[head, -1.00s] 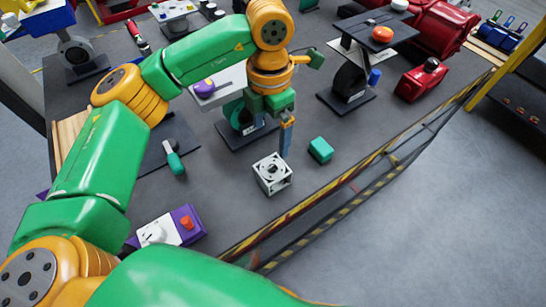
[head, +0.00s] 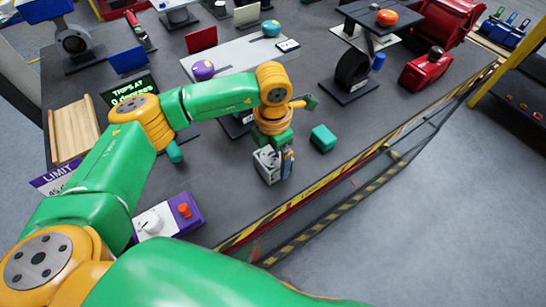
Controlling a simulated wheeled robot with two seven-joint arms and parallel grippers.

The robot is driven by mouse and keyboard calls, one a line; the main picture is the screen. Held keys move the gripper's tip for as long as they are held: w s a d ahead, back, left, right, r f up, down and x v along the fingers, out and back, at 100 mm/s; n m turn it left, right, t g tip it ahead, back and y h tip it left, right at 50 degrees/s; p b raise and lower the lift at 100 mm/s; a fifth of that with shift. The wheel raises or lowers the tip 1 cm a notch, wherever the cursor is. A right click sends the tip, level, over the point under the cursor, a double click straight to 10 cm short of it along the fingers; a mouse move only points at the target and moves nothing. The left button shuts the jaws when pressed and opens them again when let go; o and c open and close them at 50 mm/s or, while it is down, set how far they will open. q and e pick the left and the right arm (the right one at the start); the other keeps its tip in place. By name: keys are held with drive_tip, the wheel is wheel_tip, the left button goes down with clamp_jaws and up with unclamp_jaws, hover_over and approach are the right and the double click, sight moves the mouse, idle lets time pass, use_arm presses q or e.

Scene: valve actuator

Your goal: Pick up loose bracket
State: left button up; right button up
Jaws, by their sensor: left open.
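The loose bracket (head: 267,170) looks like a small white-grey cube-shaped block with a round dark opening. It stands on the dark table near the front edge. My left gripper (head: 280,164) points down right at the bracket and covers its upper right part. The jaws are open. One finger shows along the bracket's right side; the other is hard to make out, and I cannot tell whether either finger touches it. My right gripper is not in view.
A teal block (head: 323,138) lies just right of the bracket. A purple and white box (head: 168,218) with a red knob is at the front left. A yellow-black striped rail (head: 330,182) runs along the table edge. A black valve stand (head: 352,75) and red actuator (head: 425,70) stand behind.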

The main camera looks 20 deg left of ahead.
use_arm(q)
drive_tip(key=shift+f, duration=0.1)
drive_tip(key=shift+c, duration=0.6)
drive_tip(key=shift+w, duration=0.1)
clamp_jaws()
